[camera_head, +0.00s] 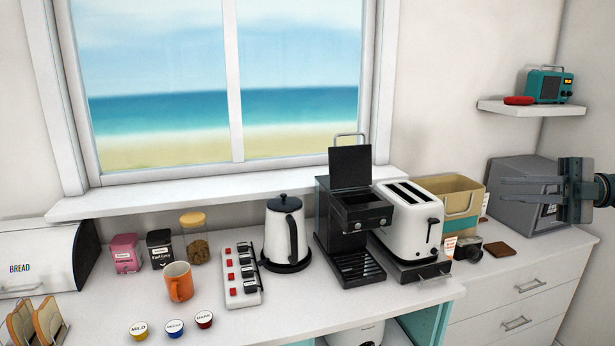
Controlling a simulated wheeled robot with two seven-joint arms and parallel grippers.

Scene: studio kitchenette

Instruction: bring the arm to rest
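My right gripper (500,190) comes in from the right edge, with its two dark fingers pointing left. The fingers are apart with nothing between them, so it is open and empty. It hangs in front of a grey box-shaped appliance (522,216) at the right end of the counter and hides part of it. I cannot tell how far it is from that appliance. My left gripper is not in view.
A toaster (408,222), coffee machine (348,215), kettle (285,232) and power strip (240,274) stand on the counter (300,318). An orange mug (179,282) is left. A camera (468,249) lies below the gripper's left. A wall shelf (530,108) holds a teal radio (547,87).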

